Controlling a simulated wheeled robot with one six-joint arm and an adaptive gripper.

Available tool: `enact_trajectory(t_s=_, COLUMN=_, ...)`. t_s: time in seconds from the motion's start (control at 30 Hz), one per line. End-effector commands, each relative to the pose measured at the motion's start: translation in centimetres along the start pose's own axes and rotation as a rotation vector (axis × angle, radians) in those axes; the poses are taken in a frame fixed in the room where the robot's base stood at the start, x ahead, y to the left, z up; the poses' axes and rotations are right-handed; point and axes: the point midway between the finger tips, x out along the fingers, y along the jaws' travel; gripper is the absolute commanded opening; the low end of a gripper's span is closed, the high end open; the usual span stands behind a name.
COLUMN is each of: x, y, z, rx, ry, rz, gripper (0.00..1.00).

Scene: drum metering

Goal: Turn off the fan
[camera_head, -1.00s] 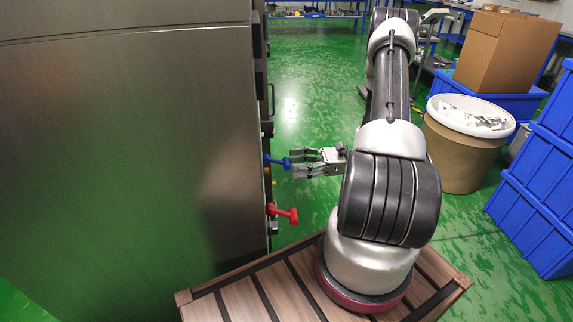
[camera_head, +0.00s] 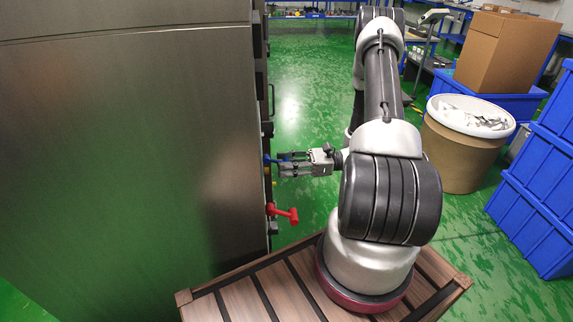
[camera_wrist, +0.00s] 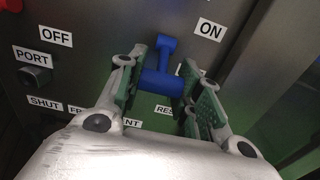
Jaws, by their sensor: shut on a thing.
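A blue T-shaped handle (camera_wrist: 166,45) sticks out of the dark metal panel in the wrist view, between an OFF label (camera_wrist: 56,36) at left and an ON label (camera_wrist: 210,29) at right. In the head view only a bit of the blue handle (camera_head: 267,159) shows at the machine's edge. My gripper (camera_head: 283,167) reaches it from the right. In the wrist view my gripper (camera_wrist: 169,78) has its green-padded fingers on both sides of the handle's crossbar, shut on it. The fan itself cannot be made out.
A red handle (camera_head: 284,213) sticks out just below the blue one. A PORT label (camera_wrist: 32,56) and other part-hidden labels are on the panel. The tall metal cabinet (camera_head: 130,150) fills the left. Green floor (camera_head: 310,110) is open behind; a drum (camera_head: 462,150) and blue crates (camera_head: 530,200) stand right.

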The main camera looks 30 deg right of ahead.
Motion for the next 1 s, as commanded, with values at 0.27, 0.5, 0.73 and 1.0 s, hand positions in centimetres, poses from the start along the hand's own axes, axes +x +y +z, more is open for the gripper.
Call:
enact_trajectory(t_s=0.27, x=0.46, y=0.01, z=-0.95, rx=0.002, ry=-0.144, rz=0.001, gripper=0.0)
enact_trajectory(t_s=0.5, x=0.5, y=-0.04, z=-1.03, rx=-0.001, ry=-0.181, rz=-0.001, gripper=0.0)
enact_trajectory(t_s=0.73, x=0.51, y=-0.03, z=-1.04, rx=-0.001, ry=-0.179, rz=-0.001, gripper=0.51)
enact_trajectory(t_s=1.0, x=0.51, y=-0.01, z=-1.04, rx=-0.001, ry=-0.179, rz=0.0, gripper=0.57)
